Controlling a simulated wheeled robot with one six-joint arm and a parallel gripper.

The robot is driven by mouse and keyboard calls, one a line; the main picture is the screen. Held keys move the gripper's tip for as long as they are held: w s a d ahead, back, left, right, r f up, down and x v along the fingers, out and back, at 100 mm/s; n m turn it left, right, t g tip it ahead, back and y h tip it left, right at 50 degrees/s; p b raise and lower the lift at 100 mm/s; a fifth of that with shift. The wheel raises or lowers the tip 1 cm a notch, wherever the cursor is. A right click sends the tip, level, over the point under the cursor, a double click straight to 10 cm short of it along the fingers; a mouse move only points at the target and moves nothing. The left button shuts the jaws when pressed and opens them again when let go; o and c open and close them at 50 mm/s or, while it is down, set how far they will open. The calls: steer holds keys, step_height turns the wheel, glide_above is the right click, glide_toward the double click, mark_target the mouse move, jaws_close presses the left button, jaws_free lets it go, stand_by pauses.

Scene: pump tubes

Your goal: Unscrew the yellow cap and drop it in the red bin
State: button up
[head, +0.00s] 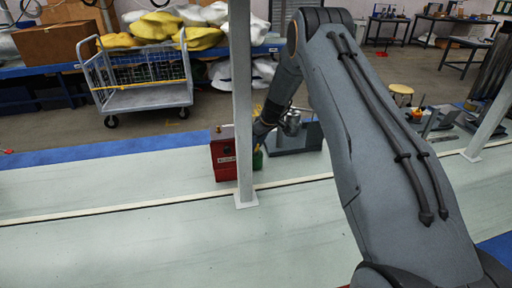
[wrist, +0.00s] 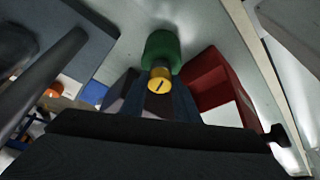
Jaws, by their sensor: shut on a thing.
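The yellow cap (wrist: 159,82) shows in the wrist view with a dark slot across its face. It sits between the fingers of my gripper (wrist: 158,98), which is shut on it. A green cylindrical body (wrist: 162,48) lies directly beyond the cap and appears in line with it; I cannot tell whether the threads are engaged. In the head view the green body (head: 258,158) stands on the pale bench, partly hidden by a post and my arm.
A grey upright post (head: 242,100) stands in front of the red bin and green body. A grey block-like fixture (head: 297,138) sits to their right. The pale bench (head: 110,235) is clear at the front left. A wire cart (head: 143,75) is on the floor behind.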

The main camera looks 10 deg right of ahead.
steer(key=shift+f+n+g+b, duration=0.25)
steer(key=shift+n+g+b, duration=0.05)
steer(key=shift+n+b, duration=0.45)
steer(key=shift+r+n+y, duration=0.15)
steer(key=shift+n+y, duration=0.2)
steer(key=shift+y, duration=0.05)
steer(key=shift+b, duration=0.35)
steer(key=shift+o, duration=0.2)
steer(key=shift+w+f+n+b, duration=0.2)
steer(key=shift+n+b, duration=0.5)
steer(key=shift+b, duration=0.25)
steer(key=shift+d+n+g+b, duration=0.1)
steer(key=shift+n+g+b, duration=0.4)
steer(key=shift+n+b, duration=0.25)
steer(key=shift+r+n+y, duration=0.2)
steer(key=shift+n+y, duration=0.05)
steer(key=shift+y, duration=0.05)
steer(key=shift+b, duration=0.35)
